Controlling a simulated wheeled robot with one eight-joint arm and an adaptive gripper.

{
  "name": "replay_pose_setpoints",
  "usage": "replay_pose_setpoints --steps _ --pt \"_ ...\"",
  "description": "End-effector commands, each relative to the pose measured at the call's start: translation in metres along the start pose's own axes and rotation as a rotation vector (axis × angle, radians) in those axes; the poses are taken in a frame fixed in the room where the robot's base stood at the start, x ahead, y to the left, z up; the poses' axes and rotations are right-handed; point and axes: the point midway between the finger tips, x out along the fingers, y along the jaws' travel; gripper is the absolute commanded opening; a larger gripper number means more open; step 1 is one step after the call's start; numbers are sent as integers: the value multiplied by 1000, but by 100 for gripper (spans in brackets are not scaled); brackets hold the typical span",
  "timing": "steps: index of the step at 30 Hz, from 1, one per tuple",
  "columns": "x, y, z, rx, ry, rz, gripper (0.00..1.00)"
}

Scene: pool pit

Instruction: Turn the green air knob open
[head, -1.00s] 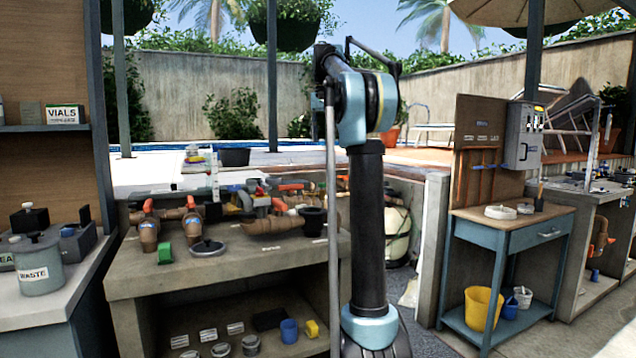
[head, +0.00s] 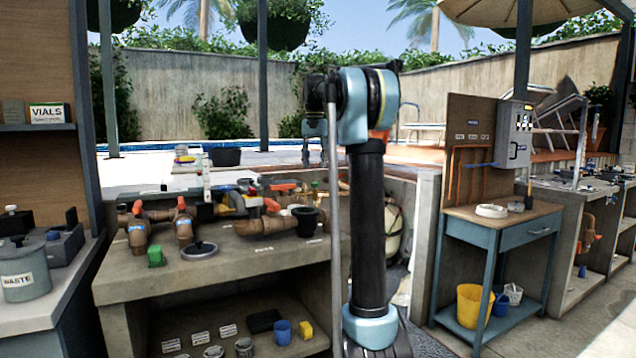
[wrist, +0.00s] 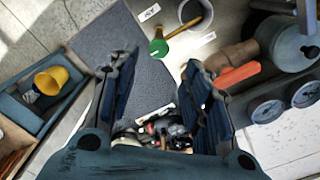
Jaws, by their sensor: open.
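A round green knob (wrist: 158,47) with a brass-coloured stem shows in the wrist view, near the top middle, over the pale bench surface. My gripper (wrist: 157,63) is open and empty, its two dark fingers spread left and right. In the picture the knob lies just beyond the fingertips, between their lines. I see no contact, and the height gap cannot be told.
Brown piping with an orange handle (wrist: 237,74) and round gauges (wrist: 267,110) lie to the right. A yellow bucket (wrist: 50,80) is at left. The concrete bench (head: 130,283) holds pipes and valves.

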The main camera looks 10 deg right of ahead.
Motion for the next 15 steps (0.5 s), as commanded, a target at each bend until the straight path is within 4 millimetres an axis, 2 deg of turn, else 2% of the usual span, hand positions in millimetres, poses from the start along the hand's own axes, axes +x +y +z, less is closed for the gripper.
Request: replay_pose_setpoints --steps 9,15 --pt "50 0 0 0 0 0 44" --pt "66 0 0 0 0 0 44"
